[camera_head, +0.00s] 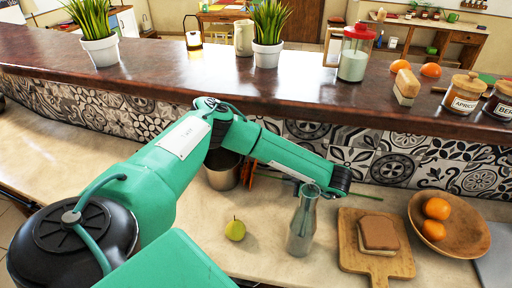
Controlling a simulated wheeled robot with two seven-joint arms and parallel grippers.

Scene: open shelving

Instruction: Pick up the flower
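The flower seems to lie behind my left arm. An orange-red part (248,167) shows beside the metal pot, and a thin green stem (365,195) shows to the right of the arm's end. The middle is largely covered by the arm. My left arm reaches in from the left, and its black far end, at my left gripper (340,179), is over the stem area. The fingers cannot be made out, so I cannot tell if they hold anything. A grey glass bottle (302,228) stands upright just in front of the arm's end. My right gripper is not in view.
A metal pot (222,172) stands behind the arm. A green pear (235,230), a cutting board (350,262) with bread (378,233), and a wooden bowl (465,236) with oranges are on the lower counter. The raised dark ledge (180,70) carries plants and jars.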

